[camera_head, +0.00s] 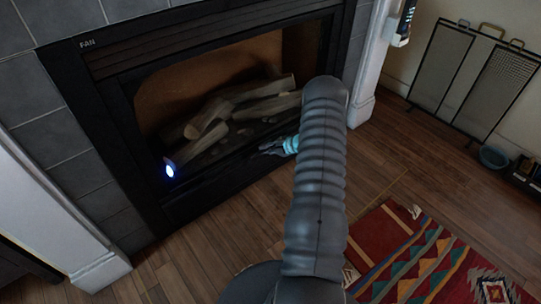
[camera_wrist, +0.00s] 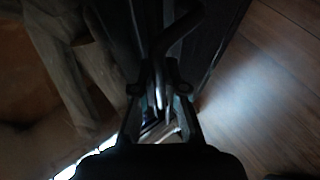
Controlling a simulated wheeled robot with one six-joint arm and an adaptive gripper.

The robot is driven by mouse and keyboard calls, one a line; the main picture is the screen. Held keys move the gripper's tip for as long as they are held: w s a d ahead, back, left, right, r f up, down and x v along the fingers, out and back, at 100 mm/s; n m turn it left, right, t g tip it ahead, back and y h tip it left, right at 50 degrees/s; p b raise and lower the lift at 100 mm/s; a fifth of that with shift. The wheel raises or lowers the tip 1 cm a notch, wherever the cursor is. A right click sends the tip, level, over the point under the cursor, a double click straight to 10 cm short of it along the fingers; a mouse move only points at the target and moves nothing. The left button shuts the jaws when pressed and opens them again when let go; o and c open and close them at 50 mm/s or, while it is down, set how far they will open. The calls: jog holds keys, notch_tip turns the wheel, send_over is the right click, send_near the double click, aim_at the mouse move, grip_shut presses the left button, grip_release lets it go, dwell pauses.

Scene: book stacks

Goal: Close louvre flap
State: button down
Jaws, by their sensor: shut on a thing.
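The fireplace has a black slatted louvre strip (camera_head: 190,42) along its top, beside the word FAN. I cannot tell which part is the louvre flap, or how far open it is. My gripper (camera_head: 272,147) is at the lower front edge of the fireplace opening, right of the logs. In the wrist view my gripper (camera_wrist: 160,98) is shut on a bent grey metal lever (camera_wrist: 178,32), which runs between the fingers. Where the lever joins the fireplace is too dark to tell.
Logs (camera_head: 208,118) lie in the firebox, with a blue-white light (camera_head: 169,170) at its lower left. A patterned rug (camera_head: 425,262) lies on the wooden floor at right. A mesh screen (camera_head: 442,66) leans against the wall, with a blue bowl (camera_head: 493,157) near it.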

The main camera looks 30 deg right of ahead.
jog(key=shift+w+a+r, duration=0.1)
jog(key=shift+w+r, duration=0.05)
jog(key=shift+w, duration=0.4)
jog(key=c, duration=1.2)
grip_release()
jog(key=shift+s, duration=0.1)
jog(key=v, duration=1.2)
